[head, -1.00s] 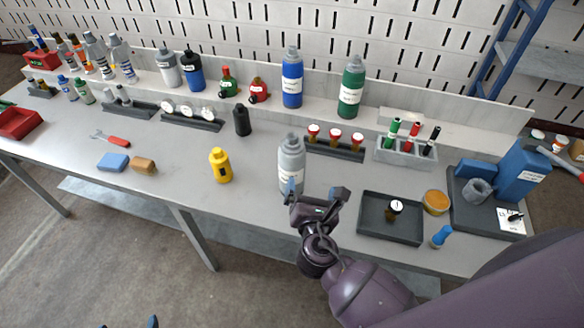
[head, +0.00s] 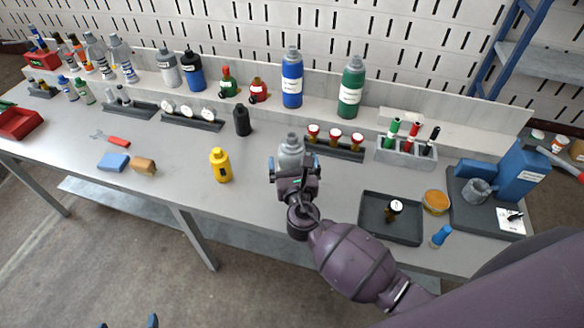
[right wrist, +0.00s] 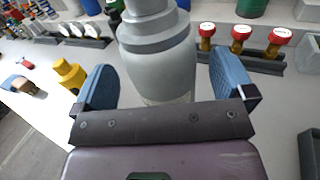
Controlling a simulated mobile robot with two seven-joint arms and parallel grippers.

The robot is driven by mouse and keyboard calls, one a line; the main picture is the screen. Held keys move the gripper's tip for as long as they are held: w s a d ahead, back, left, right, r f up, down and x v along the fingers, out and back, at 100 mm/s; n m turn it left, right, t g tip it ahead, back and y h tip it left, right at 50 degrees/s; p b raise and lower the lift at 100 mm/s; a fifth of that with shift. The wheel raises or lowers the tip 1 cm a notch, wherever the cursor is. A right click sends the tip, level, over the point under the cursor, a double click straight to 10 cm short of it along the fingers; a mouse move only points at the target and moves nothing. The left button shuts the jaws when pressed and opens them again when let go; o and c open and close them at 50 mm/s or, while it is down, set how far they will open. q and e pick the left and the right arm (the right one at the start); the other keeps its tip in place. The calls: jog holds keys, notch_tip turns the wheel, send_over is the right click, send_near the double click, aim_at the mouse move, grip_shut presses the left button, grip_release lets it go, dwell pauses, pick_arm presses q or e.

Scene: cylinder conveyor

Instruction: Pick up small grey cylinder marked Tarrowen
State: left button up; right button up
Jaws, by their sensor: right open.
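A small grey cylinder (head: 291,148) with a stepped neck stands upright on the bench in the head view, partly hidden behind my right gripper. In the right wrist view the grey cylinder (right wrist: 158,55) stands between the two blue finger pads. My right gripper (head: 294,168) is open, with one finger on each side of the cylinder. A gap shows between the cylinder and each pad in the wrist view. The marking on the cylinder cannot be read from here. In the head view, two small dark-blue tips at the bottom edge may be my left gripper, too little to judge.
A yellow bottle (head: 220,165) stands to the left of the grey cylinder. Behind right is a rack with red-capped valves (head: 335,149). A dark tray (head: 391,218) lies to the right. Blue (head: 292,78) and green (head: 351,88) cylinders stand along the back.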

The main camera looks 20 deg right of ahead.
jog(key=shift+w+d, duration=0.15)
jog(key=shift+w, duration=0.6)
jog(key=shift+w+d, duration=0.15)
jog(key=shift+w, duration=0.55)
jog(key=c, duration=1.7)
jog(key=shift+r, duration=0.1)
jog(key=shift+c, duration=0.2)
